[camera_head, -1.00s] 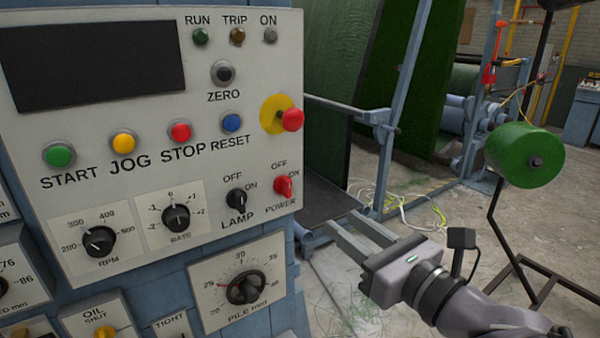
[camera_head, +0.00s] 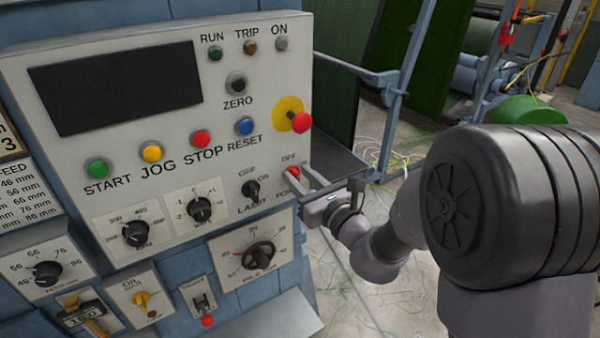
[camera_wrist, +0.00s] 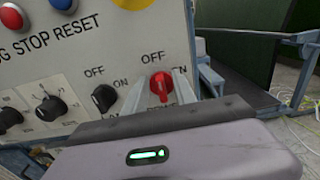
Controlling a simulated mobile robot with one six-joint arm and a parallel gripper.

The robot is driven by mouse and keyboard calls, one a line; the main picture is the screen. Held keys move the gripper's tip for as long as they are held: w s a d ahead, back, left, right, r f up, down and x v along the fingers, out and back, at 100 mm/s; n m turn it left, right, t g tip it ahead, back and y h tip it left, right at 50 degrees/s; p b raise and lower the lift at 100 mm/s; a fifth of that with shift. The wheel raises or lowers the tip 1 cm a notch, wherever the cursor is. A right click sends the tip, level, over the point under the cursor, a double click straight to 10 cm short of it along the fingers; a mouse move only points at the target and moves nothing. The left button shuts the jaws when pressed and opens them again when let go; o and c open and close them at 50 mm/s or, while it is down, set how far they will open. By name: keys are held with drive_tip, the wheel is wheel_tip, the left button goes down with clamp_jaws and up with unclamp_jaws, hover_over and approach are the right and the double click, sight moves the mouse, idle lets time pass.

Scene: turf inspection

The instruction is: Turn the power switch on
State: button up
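The red POWER switch (camera_head: 292,173) is a small knob at the lower right of the grey control panel (camera_head: 120,150), with OFF printed above it and ON to its upper right. In the wrist view the red knob (camera_wrist: 160,87) stands close to upright, its handle toward the OFF label. My gripper (camera_head: 295,179) is at the panel with one finger on each side of the knob. In the wrist view the gripper (camera_wrist: 161,80) shows a gap between each finger and the knob. The fingers partly cover the POWER and ON lettering.
The black LAMP switch (camera_head: 251,189) is just left of my gripper. A red mushroom button (camera_head: 301,122) on a yellow disc sticks out above it. Coloured buttons and dials fill the panel to the left. Open floor lies to the right.

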drive_tip(key=shift+w+a, duration=0.1)
clamp_jaws()
drive_tip(key=shift+m+p, duration=0.3)
drive_tip(key=shift+p, duration=0.05)
drive_tip(key=m+p, duration=0.4)
drive_tip(key=m, duration=0.1)
drive_tip(key=d+m+p, duration=0.1)
drive_tip(key=m+p, duration=0.1)
drive_tip(key=shift+w+p, duration=0.25)
drive_tip(key=shift+p, duration=0.15)
drive_tip(key=m+p, duration=0.4)
drive_tip(key=m, duration=0.1)
drive_tip(key=shift+w+d+f, duration=0.1)
drive_tip(key=shift+f, duration=0.1)
drive_tip(key=shift+f+m+p, duration=0.25)
drive_tip(key=shift+m+p, duration=0.9)
drive_tip(key=shift+m, duration=0.15)
drive_tip(key=shift+f+m+p, duration=0.2)
drive_tip(key=shift+m+p, duration=0.9)
drive_tip(key=shift+m, duration=0.2)
drive_tip(key=shift+f, duration=0.1)
